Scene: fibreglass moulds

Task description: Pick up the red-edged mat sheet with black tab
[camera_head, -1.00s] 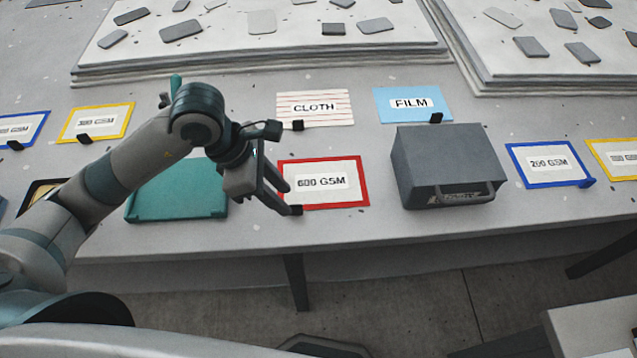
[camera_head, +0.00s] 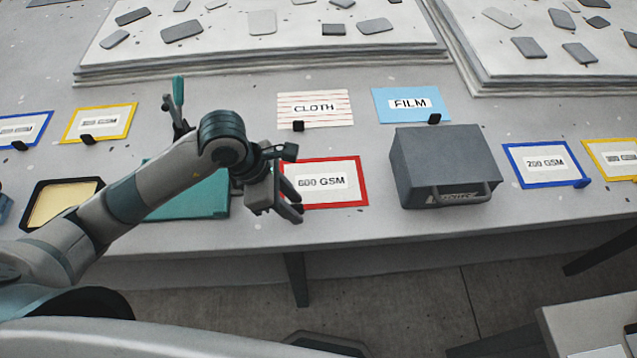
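The red-edged mat sheet (camera_head: 342,182), labelled "600 GSM", lies flat on the table near its front edge. My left gripper (camera_head: 297,205) is over the sheet's left edge, at its lower left corner. Its two fingers are apart, one farther back and one nearer the table's front. The black tab is hidden or hard to tell from the dark fingertips at that corner, so I cannot see contact with it. My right gripper is not in view.
A grey box with a handle (camera_head: 445,165) stands right of the sheet. The cloth sheet (camera_head: 335,121) and film sheet (camera_head: 385,112) lie behind. A teal tray (camera_head: 205,205) lies under my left arm. Blue-edged (camera_head: 515,165) and yellow-edged (camera_head: 66,122) sheets lie to either side.

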